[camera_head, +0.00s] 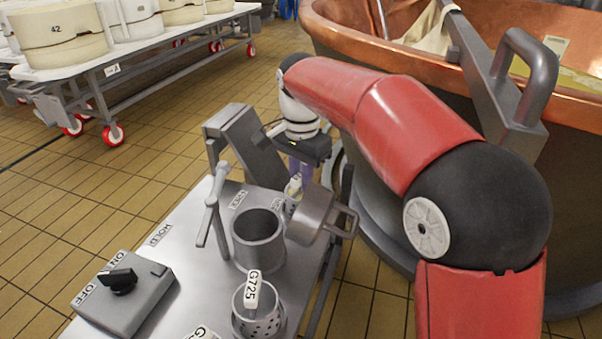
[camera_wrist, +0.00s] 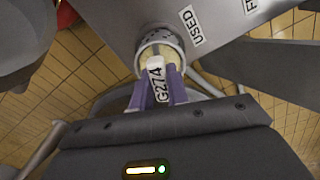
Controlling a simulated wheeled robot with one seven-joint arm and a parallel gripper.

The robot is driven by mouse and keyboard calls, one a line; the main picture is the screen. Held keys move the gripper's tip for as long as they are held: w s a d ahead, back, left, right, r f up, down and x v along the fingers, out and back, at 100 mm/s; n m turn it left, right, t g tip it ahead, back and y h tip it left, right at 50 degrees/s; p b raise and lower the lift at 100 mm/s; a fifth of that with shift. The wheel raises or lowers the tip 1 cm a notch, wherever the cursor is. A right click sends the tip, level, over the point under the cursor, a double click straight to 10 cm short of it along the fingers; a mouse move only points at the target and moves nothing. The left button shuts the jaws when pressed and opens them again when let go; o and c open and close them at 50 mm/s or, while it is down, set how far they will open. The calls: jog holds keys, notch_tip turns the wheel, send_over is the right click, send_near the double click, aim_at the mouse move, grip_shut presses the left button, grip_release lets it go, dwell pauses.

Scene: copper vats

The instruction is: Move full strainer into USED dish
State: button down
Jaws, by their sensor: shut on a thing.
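My gripper (camera_wrist: 157,88) has two purple fingers, shut on the tag handle marked G274 of a perforated metal strainer (camera_wrist: 148,46). The strainer holds pale stuff. It is by the label USED (camera_wrist: 190,25) on the metal table top. In the head view my gripper (camera_head: 298,178) is at the table's far right end, and the strainer (camera_head: 289,203) is partly hidden behind a grey pot with a handle (camera_head: 314,212). I cannot make out a separate USED dish, or whether the strainer rests on anything.
A grey cylindrical cup (camera_head: 258,240), a lever valve (camera_head: 213,205) and a switch box (camera_head: 123,300) stand on the table (camera_head: 190,262). Another strainer tagged G725 (camera_head: 258,315) stands in front. A slanted grey stand (camera_head: 240,145) is left of my gripper. A copper vat (camera_head: 350,32) is behind.

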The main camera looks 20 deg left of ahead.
jog(key=c, duration=1.3)
grip_release()
